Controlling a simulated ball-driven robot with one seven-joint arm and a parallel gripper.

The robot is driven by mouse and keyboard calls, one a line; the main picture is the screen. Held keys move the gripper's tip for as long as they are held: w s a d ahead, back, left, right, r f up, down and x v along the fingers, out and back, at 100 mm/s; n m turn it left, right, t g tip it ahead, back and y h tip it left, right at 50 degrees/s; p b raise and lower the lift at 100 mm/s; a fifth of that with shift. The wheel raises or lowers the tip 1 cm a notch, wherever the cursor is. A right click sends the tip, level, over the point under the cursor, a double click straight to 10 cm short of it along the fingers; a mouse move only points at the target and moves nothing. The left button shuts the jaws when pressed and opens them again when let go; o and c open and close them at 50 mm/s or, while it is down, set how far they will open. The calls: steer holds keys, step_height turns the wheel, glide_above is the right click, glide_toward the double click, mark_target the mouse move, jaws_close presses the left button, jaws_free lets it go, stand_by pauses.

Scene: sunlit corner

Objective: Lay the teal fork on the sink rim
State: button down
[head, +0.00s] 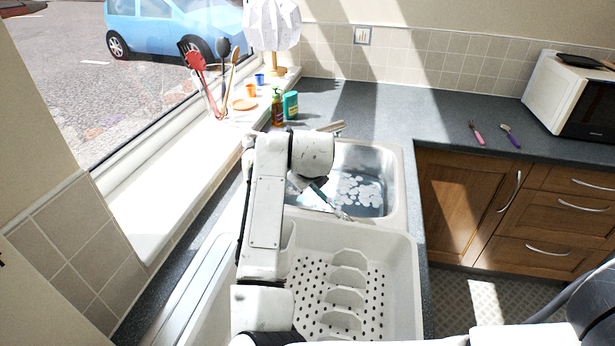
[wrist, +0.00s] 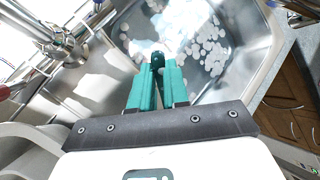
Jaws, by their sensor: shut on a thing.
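My gripper (head: 317,186) hangs over the sink basin in the head view. It is shut on the teal fork (head: 338,210), whose pale metal end slants down to the right toward the divider between basin and drainer. I cannot tell whether it touches there. In the wrist view, the dark teal end of the fork (wrist: 157,60) shows between the teal fingers of my gripper (wrist: 158,78); the rest is hidden. The sink rim (head: 403,192) runs pale around the steel basin, which holds water with white foam.
A perforated drainer (head: 385,285) adjoins the sink in front. A tap (wrist: 62,42) stands at the basin's edge. Bottles (head: 278,108) stand behind. A pink-handled utensil (head: 477,133) and a purple-handled one (head: 512,137) lie on the right counter, which has free room.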

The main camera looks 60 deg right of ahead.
steer(key=shift+f, duration=0.35)
steer(key=shift+f, duration=0.15)
steer(key=c, duration=1.1)
jaws_free()
steer(key=b+v, duration=0.2)
steer(key=v, duration=1)
steer(key=shift+r, duration=0.2)
